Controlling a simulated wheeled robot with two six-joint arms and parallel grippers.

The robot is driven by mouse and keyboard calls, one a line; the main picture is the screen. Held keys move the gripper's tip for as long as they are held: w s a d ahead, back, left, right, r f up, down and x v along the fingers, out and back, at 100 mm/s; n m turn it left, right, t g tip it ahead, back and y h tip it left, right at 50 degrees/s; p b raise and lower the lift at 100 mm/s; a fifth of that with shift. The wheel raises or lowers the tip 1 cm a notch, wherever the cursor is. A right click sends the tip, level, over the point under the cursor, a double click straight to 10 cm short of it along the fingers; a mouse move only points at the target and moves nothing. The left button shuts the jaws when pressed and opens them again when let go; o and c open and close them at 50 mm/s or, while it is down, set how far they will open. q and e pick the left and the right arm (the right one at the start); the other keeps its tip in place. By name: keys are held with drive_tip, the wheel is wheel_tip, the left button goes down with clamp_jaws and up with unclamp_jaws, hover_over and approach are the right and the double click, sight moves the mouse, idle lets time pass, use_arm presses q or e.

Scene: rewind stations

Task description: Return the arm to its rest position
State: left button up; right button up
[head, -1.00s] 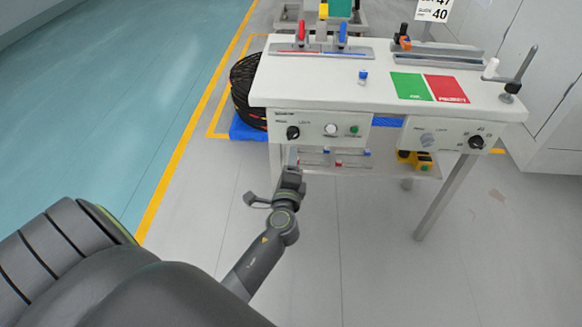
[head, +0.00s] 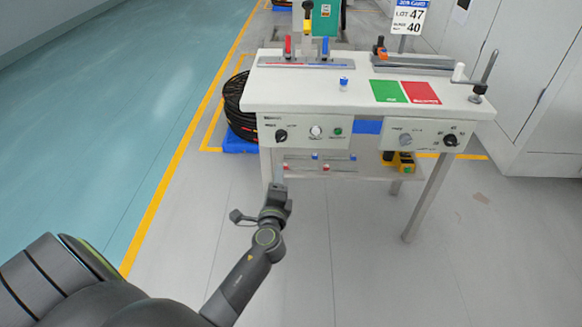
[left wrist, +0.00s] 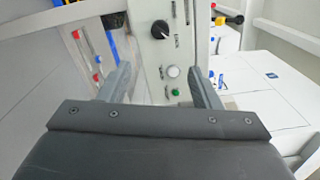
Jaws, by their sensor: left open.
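My left arm reaches in from the lower left in the head view. Its gripper (head: 277,185) hangs in front of the left front leg of the white workbench (head: 300,95), below the front panel. In the left wrist view the two grey fingers (left wrist: 160,85) stand apart with nothing between them. Beyond them the panel shows a black knob (left wrist: 160,29), a white button (left wrist: 173,71) and a green button (left wrist: 175,92). Whether the gripper touches the bench cannot be told. My right gripper is not in view.
On the bench are a green and red mat (head: 389,91), a small blue-capped piece (head: 344,83) and a hand crank (head: 484,75). A lower shelf (head: 340,168) holds small coloured parts. A black cable coil (head: 236,103) stands at the left.

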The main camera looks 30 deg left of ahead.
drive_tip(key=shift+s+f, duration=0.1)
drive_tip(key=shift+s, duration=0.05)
use_arm(q)
drive_tip(key=s+f+n+g+h, duration=0.2)
drive_tip(key=s+f+n+g, duration=0.3)
drive_tip(key=s+f, duration=0.55)
drive_tip(key=s+f+n+g+h, duration=0.2)
drive_tip(key=s+f+n+g, duration=0.35)
drive_tip(key=f, duration=0.85)
drive_tip(key=s+d+f+n+g+h, duration=0.25)
drive_tip(key=s+f, duration=0.35)
drive_tip(key=s, duration=0.5)
drive_tip(key=s+d+f+n+g+h, duration=0.2)
drive_tip(key=s+d+f+n, duration=0.3)
drive_tip(key=s, duration=0.7)
drive_tip(key=s+a+r+m+p, duration=0.2)
drive_tip(key=s+p, duration=0.5)
drive_tip(key=p, duration=0.8)
wheel_tip(320, 180, up, 2)
drive_tip(key=shift+s+a+r+y, duration=0.1)
drive_tip(key=shift+s+a+y, duration=0.25)
drive_tip(key=shift+a, duration=0.1)
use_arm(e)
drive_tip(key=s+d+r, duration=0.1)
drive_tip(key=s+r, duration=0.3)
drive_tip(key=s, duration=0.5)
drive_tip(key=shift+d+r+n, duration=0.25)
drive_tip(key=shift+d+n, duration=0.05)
